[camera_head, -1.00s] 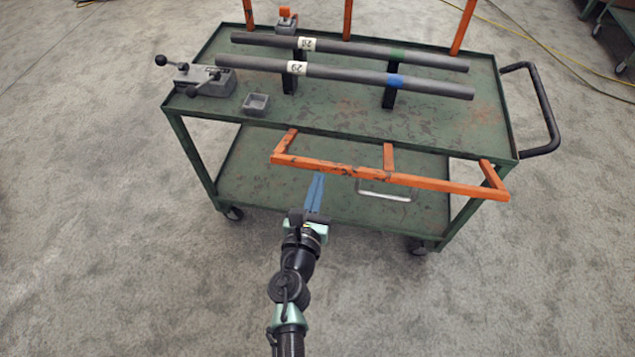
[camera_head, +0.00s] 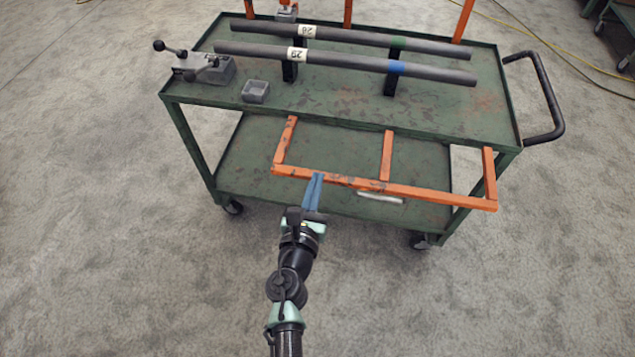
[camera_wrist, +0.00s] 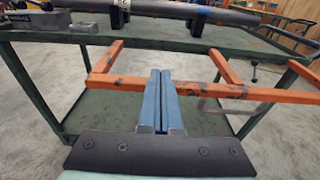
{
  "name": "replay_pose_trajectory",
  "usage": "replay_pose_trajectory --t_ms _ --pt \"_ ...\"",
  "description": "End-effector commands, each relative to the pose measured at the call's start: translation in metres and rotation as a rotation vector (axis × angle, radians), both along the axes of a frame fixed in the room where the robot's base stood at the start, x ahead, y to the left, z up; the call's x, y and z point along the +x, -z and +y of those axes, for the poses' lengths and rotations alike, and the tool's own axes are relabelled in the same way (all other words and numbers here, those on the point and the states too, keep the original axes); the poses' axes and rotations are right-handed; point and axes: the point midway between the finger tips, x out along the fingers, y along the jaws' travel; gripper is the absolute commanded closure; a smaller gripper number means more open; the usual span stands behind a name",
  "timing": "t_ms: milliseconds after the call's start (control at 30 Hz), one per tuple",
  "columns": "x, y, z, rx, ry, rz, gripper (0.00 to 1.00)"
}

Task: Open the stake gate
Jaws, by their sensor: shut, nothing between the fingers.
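The stake gate (camera_head: 345,181) is an orange frame with one long rail and three short bars, on the near side of the green cart (camera_head: 463,128). It hangs outward and down from the top tray's near edge. My gripper (camera_head: 315,178) is shut and empty, its blue fingers together at the long rail, left of its middle. In the wrist view the fingers (camera_wrist: 160,75) overlap the orange rail (camera_wrist: 200,87); I cannot tell whether they touch it.
Two grey pipes (camera_head: 440,75) lie on black supports on the top tray. A grey clamp block with lever handles (camera_head: 213,70) and a small grey box (camera_head: 255,91) stand at the tray's left. Orange posts (camera_head: 464,20) stand at the far edge. Open carpet surrounds the cart.

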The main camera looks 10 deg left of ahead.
Motion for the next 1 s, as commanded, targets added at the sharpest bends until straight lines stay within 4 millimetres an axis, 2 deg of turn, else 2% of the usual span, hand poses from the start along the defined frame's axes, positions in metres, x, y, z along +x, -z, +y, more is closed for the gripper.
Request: replay_pose_trajectory --t_ms 100,300,400,600,767,833,933,1000 --pt "-0.026 -0.005 0.001 -0.001 -0.002 0.004 1.00" --pt "-0.065 -0.012 0.001 0.000 -0.002 0.005 1.00" --pt "-0.080 -0.015 0.001 0.000 -0.002 0.005 1.00" --pt "-0.096 -0.018 0.000 0.000 -0.001 0.004 1.00" --pt "-0.099 -0.019 0.000 0.000 0.000 0.003 1.00" --pt "-0.093 -0.027 -0.001 0.034 0.012 -0.011 1.00" --pt "-0.074 -0.059 -0.009 0.186 0.055 -0.063 1.00" --pt "-0.055 -0.096 -0.019 0.375 0.098 -0.125 1.00"
